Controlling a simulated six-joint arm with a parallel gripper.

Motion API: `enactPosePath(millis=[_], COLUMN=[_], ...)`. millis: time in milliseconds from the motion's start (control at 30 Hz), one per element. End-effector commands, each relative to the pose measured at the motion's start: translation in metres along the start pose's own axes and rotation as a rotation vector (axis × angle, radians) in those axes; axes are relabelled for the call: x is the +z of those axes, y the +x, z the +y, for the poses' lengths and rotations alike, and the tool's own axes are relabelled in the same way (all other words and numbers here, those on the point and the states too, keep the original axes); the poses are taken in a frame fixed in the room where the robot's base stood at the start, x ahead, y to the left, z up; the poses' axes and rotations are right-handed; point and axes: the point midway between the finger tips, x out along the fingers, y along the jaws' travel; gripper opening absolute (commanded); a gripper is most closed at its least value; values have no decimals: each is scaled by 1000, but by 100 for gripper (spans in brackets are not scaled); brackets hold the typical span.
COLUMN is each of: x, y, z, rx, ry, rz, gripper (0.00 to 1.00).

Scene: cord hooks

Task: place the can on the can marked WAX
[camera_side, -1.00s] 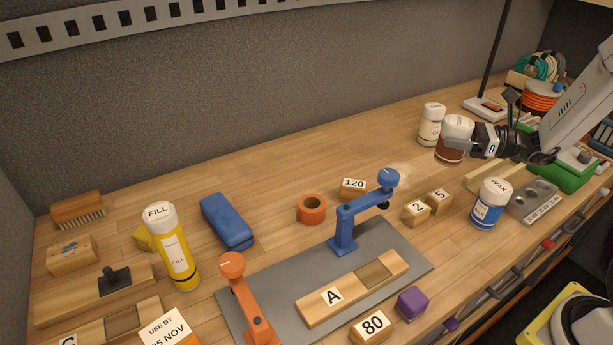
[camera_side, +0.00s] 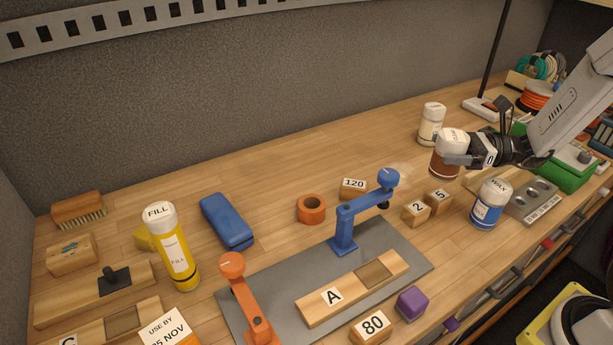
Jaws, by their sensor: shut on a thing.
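The can marked WAX (camera_side: 489,206) is blue and white and stands upright on the bench at the right. My gripper (camera_side: 460,158) is shut on a brown can with a white lid (camera_side: 446,158). The held can is upright, above and behind the WAX can and a little to its left in the picture. The two cans are apart. The lettering on the held can's lid is too small to read surely. The gripper's fingers cover part of its side.
A white can (camera_side: 431,122) stands behind the held can. Blocks marked 2 (camera_side: 415,212) and 5 (camera_side: 438,202) lie left of the WAX can. A grey holed block (camera_side: 532,202) is close on its right. A blue clamp (camera_side: 360,215) rises further left.

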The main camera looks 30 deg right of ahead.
Motion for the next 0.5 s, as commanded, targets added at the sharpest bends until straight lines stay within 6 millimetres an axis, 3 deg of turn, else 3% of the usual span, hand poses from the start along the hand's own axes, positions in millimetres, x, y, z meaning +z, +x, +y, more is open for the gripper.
enactPosePath(millis=[200, 500], x=[-9, -20], y=[13, 9], z=[44, 99], rx=[262, 623], ry=[1, 2], rz=[-2, -2], gripper=[10, 10])
